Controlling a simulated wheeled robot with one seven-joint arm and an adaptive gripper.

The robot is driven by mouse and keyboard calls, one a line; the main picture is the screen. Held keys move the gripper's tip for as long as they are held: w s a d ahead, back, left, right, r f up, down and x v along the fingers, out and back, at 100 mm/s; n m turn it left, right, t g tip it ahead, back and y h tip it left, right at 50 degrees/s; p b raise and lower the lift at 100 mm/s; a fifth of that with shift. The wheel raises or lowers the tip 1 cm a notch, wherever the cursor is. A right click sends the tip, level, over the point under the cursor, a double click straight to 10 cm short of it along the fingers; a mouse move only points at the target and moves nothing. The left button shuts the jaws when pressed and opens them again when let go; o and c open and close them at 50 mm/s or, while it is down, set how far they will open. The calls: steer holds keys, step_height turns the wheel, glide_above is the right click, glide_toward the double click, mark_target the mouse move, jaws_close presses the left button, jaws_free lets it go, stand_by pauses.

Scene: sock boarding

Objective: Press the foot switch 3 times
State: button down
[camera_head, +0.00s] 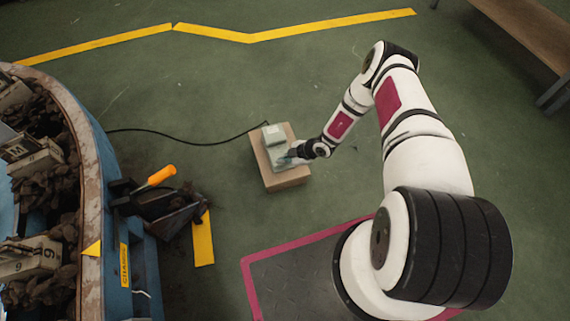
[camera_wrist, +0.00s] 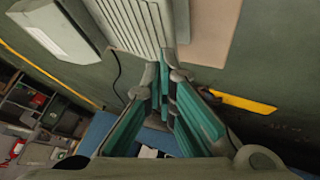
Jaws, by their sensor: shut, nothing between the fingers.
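The foot switch (camera_head: 273,134) is a grey-green unit with a cable, on top of a low tan box (camera_head: 287,182) on the floor. In the wrist view its ribbed pedal (camera_wrist: 128,22) fills the top, with a grey housing (camera_wrist: 62,32) to the left. My gripper (camera_head: 290,157) is shut and empty, with teal finger pads. It is at the pedal's near right side in the head view. In the wrist view the fingertips (camera_wrist: 166,62) are at the pedal's lower edge; I cannot tell whether they touch or press it. The fingers hide part of the pedal.
A black cable (camera_head: 190,131) runs left from the switch across the floor. A blue-sided round bin (camera_head: 92,165) with a worn rim stands left, beside an orange-handled tool (camera_head: 161,175). A bench (camera_head: 525,32) is at upper right. Green floor around the box is mostly clear.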

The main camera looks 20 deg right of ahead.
steer(key=shift+s+f+b, duration=0.15)
steer(key=shift+f+b, duration=0.35)
steer(key=shift+f, duration=0.2)
steer(key=shift+s+f+b, duration=0.1)
steer(key=shift+f+b, duration=0.4)
steer(key=shift+f, duration=0.15)
stand_by(1.2)
steer(key=shift+r, duration=0.15)
stand_by(0.5)
steer(key=shift+w+r+p, duration=0.2)
steer(key=shift+r+p, duration=0.25)
steer(key=shift+r, duration=0.35)
steer(key=shift+w+r+p, duration=0.15)
steer(key=shift+r+p, duration=0.3)
steer(key=shift+r, duration=0.35)
steer(key=shift+w+r+p, duration=0.25)
steer(key=shift+r+p, duration=0.4)
steer(key=shift+r, duration=0.6)
steer(key=shift+w+r+p, duration=0.2)
steer(key=shift+r+p, duration=0.45)
steer(key=shift+r, duration=0.55)
